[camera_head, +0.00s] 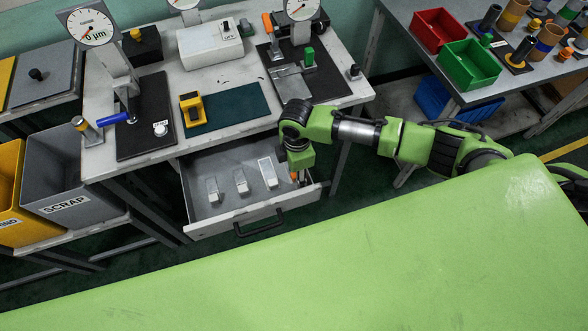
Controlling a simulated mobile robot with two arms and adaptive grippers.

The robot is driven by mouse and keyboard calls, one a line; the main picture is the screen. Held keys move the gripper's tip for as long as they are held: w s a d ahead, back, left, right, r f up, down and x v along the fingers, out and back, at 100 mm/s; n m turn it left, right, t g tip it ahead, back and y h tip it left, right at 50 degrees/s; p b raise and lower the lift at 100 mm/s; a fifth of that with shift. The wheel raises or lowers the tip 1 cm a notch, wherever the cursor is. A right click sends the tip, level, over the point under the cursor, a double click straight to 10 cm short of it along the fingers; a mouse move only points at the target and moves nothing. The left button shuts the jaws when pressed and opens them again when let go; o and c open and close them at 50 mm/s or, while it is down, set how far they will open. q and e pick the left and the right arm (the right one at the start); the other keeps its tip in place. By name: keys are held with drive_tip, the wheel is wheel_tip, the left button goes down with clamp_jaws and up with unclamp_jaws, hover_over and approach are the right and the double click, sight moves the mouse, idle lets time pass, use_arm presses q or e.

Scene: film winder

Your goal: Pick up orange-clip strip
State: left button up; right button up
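An open drawer (228,222) under the workbench holds a row of pale strips. Three of them show clearly: a left one (213,189), a middle one (240,181) and a right one (268,172). A small orange piece (294,176), which looks like the orange clip, shows at the drawer's right end, close under my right gripper (299,172). The rest of that strip is hidden or too small to make out. My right gripper points down into the drawer there. Its fingers are too small and covered to show whether they grip. My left gripper is out of view.
The workbench (105,95) above the drawer carries dial gauges (92,27), a green mat (228,109) and a yellow device (192,109). Grey scrap bin (65,170) stands left. Red bin (438,30) and green bin (467,65) sit on the right table.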

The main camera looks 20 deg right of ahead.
drive_tip(key=shift+f, duration=0.2)
drive_tip(key=c, duration=1)
drive_tip(key=shift+r, duration=0.15)
